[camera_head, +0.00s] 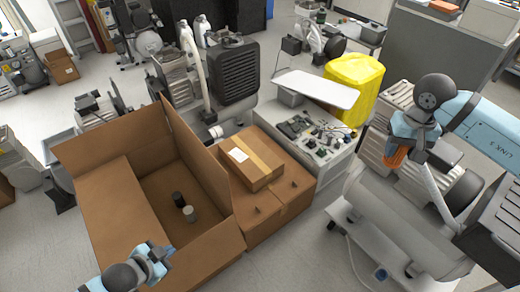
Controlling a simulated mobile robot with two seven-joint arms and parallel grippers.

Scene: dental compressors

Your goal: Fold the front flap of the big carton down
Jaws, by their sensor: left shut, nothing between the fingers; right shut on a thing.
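The big brown carton (205,262) stands open on the floor at left centre. One flap (105,138) stands up at its back left and another (196,150) stands up along its right side. A broad panel (120,212) covers the left part of the opening. Which panel is the front flap is not clear. My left gripper (158,258) is shut and empty at the carton's near edge; whether it touches cardboard cannot be told. My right gripper (396,160) is shut on an orange thing, far right of the carton, above a compressor.
A dark and a pale small cylinder (189,213) stand inside the carton. A smaller taped box (252,160) lies on another carton (268,208) to the right. A white compressor (400,235) stands at right. Bare floor shows between the cartons and compressor.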

